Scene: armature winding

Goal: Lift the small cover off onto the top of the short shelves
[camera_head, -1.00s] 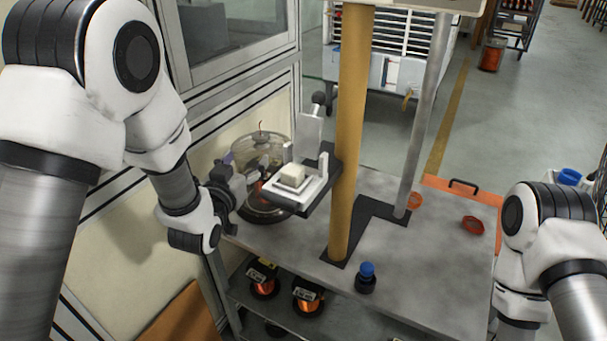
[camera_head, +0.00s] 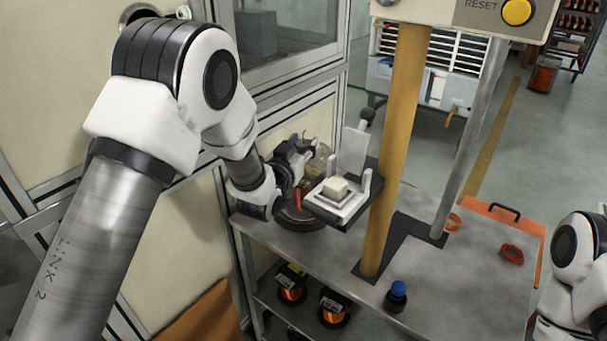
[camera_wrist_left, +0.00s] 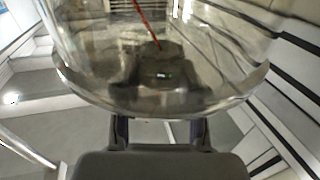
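The small cover looks like a clear dome (camera_head: 321,158) on a dark round base (camera_head: 300,218), on the grey top of the short shelves (camera_head: 300,243). It is partly hidden by my left gripper (camera_head: 298,160), which is beside it on its left. In the left wrist view, the clear cover (camera_wrist_left: 160,95) fills the upper middle, with a red wire and a dark part seen through it. My left fingers (camera_wrist_left: 158,130) are spread apart just below its rim, with nothing visibly clamped between them. My right arm shows at the right edge; its gripper is out of frame.
A white fixture on a dark plate (camera_head: 325,210) stands right of the cover, close to a yellow post (camera_head: 398,150). Copper spools (camera_head: 291,287) sit below. The right part of the top is mostly clear.

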